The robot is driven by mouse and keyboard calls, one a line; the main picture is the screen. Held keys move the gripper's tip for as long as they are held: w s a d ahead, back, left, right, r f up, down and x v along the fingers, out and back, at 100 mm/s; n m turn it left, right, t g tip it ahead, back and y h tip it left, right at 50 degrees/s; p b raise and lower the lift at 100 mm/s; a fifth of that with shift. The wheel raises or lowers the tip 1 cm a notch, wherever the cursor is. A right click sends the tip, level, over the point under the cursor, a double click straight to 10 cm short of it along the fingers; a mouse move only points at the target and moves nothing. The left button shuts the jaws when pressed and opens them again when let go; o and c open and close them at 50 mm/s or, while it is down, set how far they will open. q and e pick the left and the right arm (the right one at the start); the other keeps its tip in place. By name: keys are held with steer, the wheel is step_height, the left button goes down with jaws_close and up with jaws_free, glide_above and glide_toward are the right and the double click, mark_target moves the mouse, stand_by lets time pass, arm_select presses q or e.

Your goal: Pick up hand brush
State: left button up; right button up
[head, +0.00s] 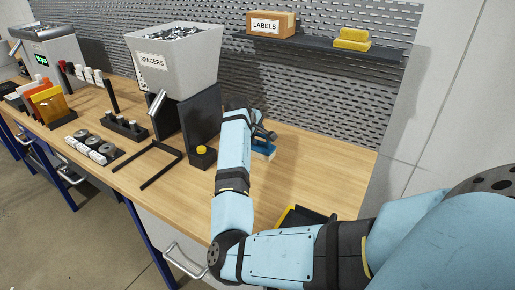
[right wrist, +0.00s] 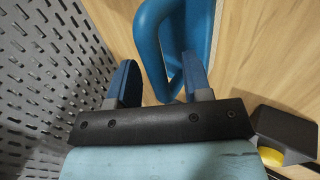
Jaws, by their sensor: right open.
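The hand brush (head: 263,152) is blue and lies on the wooden bench at the back right, partly hidden behind my right gripper (head: 264,131). In the right wrist view, the brush's looped blue handle (right wrist: 150,45) reaches down to the gap between the two fingers of my right gripper (right wrist: 160,78). The fingers are apart, one on each side of the handle's lower end. I cannot tell whether either finger touches it. My left gripper is not in view.
A black block with a yellow button (head: 202,150) stands left of my right forearm. A grey spacer hopper (head: 178,55) stands behind it. A perforated panel (head: 320,90) rises behind the brush. A black, yellow-edged tray (head: 288,215) is near the front. Bench right of the brush is clear.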

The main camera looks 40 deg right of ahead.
jaws_close()
step_height(320, 180, up, 20)
steer(key=shift+p, duration=0.45)
